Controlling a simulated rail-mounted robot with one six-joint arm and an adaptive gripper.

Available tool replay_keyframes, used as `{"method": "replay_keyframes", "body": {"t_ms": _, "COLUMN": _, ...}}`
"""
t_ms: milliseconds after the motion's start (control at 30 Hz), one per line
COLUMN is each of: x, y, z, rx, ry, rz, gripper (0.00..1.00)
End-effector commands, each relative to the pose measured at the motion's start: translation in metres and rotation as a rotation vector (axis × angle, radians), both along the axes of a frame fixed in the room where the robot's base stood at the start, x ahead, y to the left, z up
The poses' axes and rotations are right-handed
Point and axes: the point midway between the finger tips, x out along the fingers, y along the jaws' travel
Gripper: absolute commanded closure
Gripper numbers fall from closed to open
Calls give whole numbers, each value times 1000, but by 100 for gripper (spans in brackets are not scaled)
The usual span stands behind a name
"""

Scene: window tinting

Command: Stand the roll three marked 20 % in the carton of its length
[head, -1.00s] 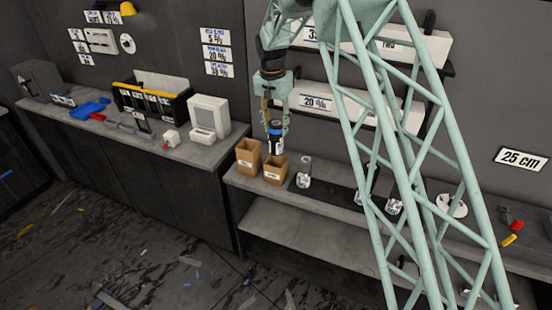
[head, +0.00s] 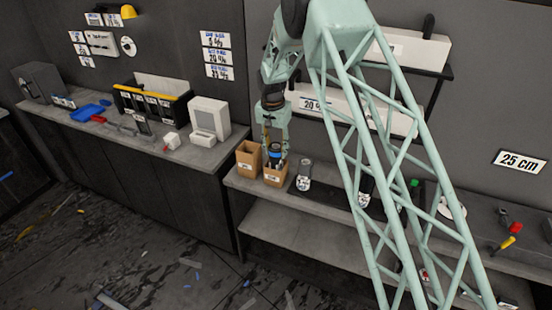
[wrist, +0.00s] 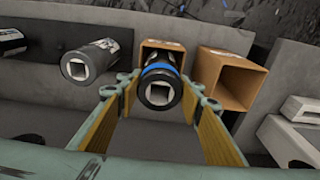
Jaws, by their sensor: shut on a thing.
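The held roll (head: 275,156) is dark with a blue band and a square hole in its end, seen in the wrist view (wrist: 159,87). My gripper (head: 275,146) is shut on it near its top. The roll is upright, and its lower end is hidden behind the front wall of the shorter carton (head: 275,180), so it appears to be partly inside. The wrist view shows this carton (wrist: 152,45) just beyond the roll. The taller carton (head: 243,163) stands beside it on the left, open and apparently empty in the wrist view (wrist: 228,82). The roll's marking is not readable.
Another roll (head: 304,176) stands on the bench close to the right of the shorter carton. More rolls stand farther right, partly behind my arm. A wall shelf with a long box marked 20 % (head: 312,105) is behind. A monitor-like white device (head: 208,117) stands on the left counter.

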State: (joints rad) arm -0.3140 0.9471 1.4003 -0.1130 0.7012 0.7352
Motion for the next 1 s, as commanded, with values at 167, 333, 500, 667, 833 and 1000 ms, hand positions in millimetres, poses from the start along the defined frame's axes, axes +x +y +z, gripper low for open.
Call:
{"method": "replay_keyframes", "body": {"t_ms": 167, "x": 0, "y": 0, "z": -1, "rx": 0, "ry": 0, "rz": 0, "gripper": 88}}
{"method": "replay_keyframes", "body": {"t_ms": 333, "x": 0, "y": 0, "z": -13, "rx": 0, "ry": 0, "rz": 0, "gripper": 88}}
{"method": "replay_keyframes", "body": {"t_ms": 500, "x": 0, "y": 0, "z": -31, "rx": -1, "ry": 1, "rz": 1, "gripper": 88}}
{"method": "replay_keyframes", "body": {"t_ms": 667, "x": 0, "y": 0, "z": -42, "rx": 0, "ry": 0, "rz": 1, "gripper": 88}}
{"method": "replay_keyframes", "body": {"t_ms": 833, "x": 0, "y": 0, "z": -45, "rx": 0, "ry": -1, "rz": 0, "gripper": 88}}
{"method": "replay_keyframes", "body": {"t_ms": 1000, "x": 0, "y": 0, "z": -45, "rx": 1, "ry": -1, "rz": 0, "gripper": 88}}
